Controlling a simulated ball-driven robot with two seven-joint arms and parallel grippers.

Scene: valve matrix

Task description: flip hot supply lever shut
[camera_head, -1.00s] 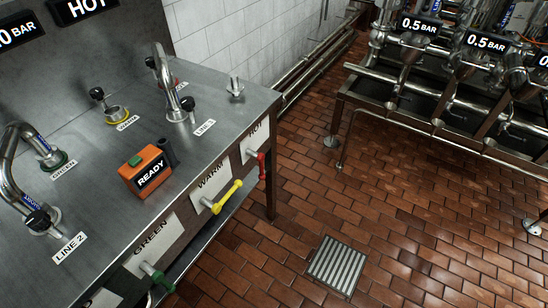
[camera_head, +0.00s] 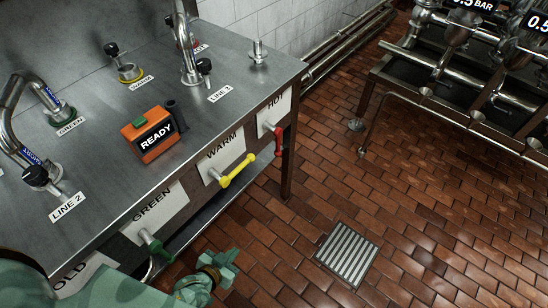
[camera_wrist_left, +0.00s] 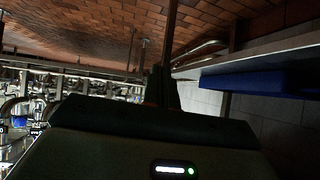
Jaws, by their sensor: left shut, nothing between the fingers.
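The red hot supply lever (camera_head: 279,142) is on the white HOT plate (camera_head: 276,112) at the right end of the bench front in the head view. Its handle hangs downward. My left gripper (camera_head: 226,267) is at the bottom of the head view, shut and empty. It is in front of the bench, below the yellow WARM lever (camera_head: 238,171) and well apart from the red lever. In the left wrist view the dark fingers (camera_wrist_left: 160,88) show dimly with nothing seen between them. My right gripper is not in view.
The green lever (camera_head: 158,250) is on the bench front, left of my left gripper. An orange READY box (camera_head: 150,136) and bent pipes stand on the bench top. A bench leg (camera_head: 288,175) is below the red lever. The tiled floor right of the bench is clear around a drain grate (camera_head: 347,254).

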